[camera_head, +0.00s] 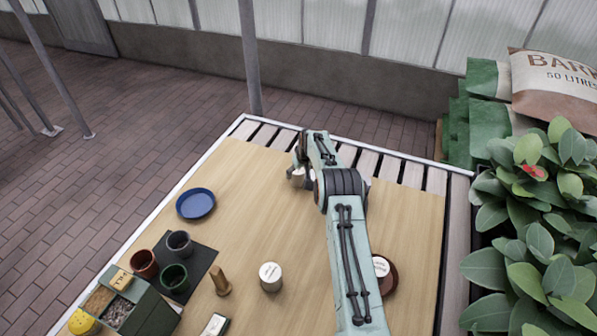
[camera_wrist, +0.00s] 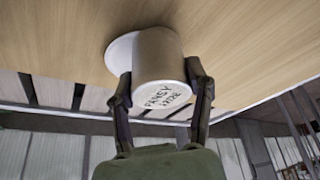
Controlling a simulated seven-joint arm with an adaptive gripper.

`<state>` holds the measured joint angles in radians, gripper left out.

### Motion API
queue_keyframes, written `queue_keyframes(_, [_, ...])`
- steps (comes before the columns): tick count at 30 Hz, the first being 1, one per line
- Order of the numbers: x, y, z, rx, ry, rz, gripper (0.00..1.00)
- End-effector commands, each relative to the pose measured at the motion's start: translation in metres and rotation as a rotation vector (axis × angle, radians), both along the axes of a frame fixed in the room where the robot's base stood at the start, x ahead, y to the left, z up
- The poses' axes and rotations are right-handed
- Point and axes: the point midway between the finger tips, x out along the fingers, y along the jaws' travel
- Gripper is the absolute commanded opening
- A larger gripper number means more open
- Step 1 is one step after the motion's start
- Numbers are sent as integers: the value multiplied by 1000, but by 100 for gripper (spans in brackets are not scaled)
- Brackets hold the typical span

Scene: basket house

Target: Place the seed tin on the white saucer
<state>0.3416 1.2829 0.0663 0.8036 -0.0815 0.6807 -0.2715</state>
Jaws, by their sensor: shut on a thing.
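In the head view my gripper (camera_head: 298,172) is at the far part of the table, and my arm hides much of that spot.
A similar tin (camera_head: 270,276) stands near the middle front. Another white-topped item (camera_head: 380,265) is on a brown saucer (camera_head: 388,284), partly behind my arm. A blue dish (camera_head: 196,203), a mat with several pots (camera_head: 179,243), a wooden peg (camera_head: 220,282) and a green box (camera_head: 150,314) are left.

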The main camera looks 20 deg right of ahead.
Motion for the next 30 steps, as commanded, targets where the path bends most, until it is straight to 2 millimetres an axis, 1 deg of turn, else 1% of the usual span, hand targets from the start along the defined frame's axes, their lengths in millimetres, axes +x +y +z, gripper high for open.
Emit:
queue_keyframes(7, [0, 0, -3, 0, 0, 0, 15])
queue_keyframes(8, [0, 0, -3, 0, 0, 0, 61])
queue_keyframes(9, [0, 0, -2, 0, 0, 0, 73])
queue_keyframes(10, [0, 0, -2, 0, 0, 0, 78])
queue_keyframes(19, [0, 0, -2, 0, 0, 0, 78])
queue_keyframes(22, [-1, 0, 5, -1, -2, 0, 78])
queue_keyframes(26, [-8, -1, 24, -1, -2, 1, 78])
queue_keyframes(30, [-21, -1, 55, -1, -4, 1, 78])
